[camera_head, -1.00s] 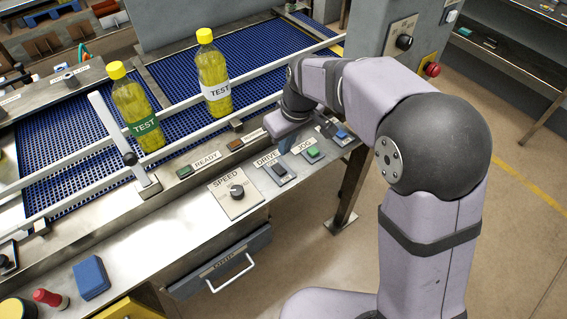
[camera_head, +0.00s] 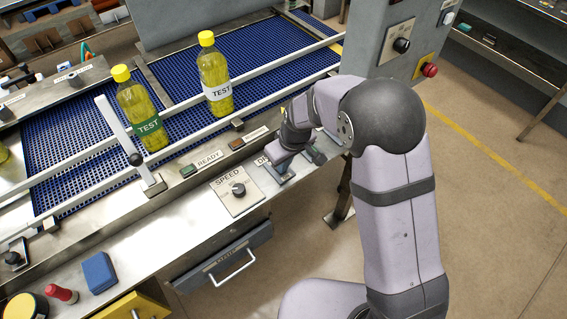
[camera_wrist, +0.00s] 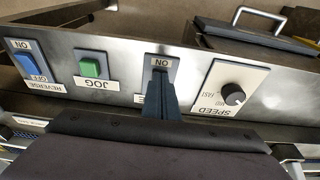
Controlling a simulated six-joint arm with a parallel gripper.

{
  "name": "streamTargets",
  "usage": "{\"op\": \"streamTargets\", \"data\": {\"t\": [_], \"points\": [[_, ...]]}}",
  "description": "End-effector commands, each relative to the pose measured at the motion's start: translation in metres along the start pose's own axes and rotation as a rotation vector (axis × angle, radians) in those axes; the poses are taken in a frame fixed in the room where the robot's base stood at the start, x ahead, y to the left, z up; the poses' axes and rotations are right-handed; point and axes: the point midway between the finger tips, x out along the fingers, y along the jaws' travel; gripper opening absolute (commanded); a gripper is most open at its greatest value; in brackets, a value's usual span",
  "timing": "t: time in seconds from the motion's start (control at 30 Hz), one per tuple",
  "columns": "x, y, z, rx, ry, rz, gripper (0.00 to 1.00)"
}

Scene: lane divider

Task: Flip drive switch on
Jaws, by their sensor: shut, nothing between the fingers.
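The drive switch plate (camera_wrist: 161,62) shows in the wrist view between the green JOG button and the speed knob, with its ON end visible. My gripper (camera_wrist: 161,88) is shut and its fingertips lie over the plate. They hide the switch lever and most of the DRIVE label, so I cannot tell the lever's position or whether the fingers touch it. In the head view my gripper (camera_head: 281,167) is low over the switch plate (camera_head: 286,178), just right of the speed panel, and covers most of it.
The speed knob (camera_head: 238,189) sits left of the drive switch. In the wrist view the green JOG button (camera_wrist: 90,68) and blue REVERSE switch (camera_wrist: 32,64) are close by. Two yellow bottles (camera_head: 214,80) (camera_head: 141,112) stand on the blue conveyor behind guide rails.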

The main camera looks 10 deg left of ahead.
Motion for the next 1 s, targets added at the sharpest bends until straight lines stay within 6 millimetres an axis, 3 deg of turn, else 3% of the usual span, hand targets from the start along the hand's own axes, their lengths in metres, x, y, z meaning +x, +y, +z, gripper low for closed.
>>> {"op": "streamTargets", "data": {"t": [0.3,1.0], "points": [[0.010,0.000,0.006,0.000,-0.001,0.000,0.00],[0.002,0.000,-0.009,-0.001,-0.002,-0.001,0.00]]}}
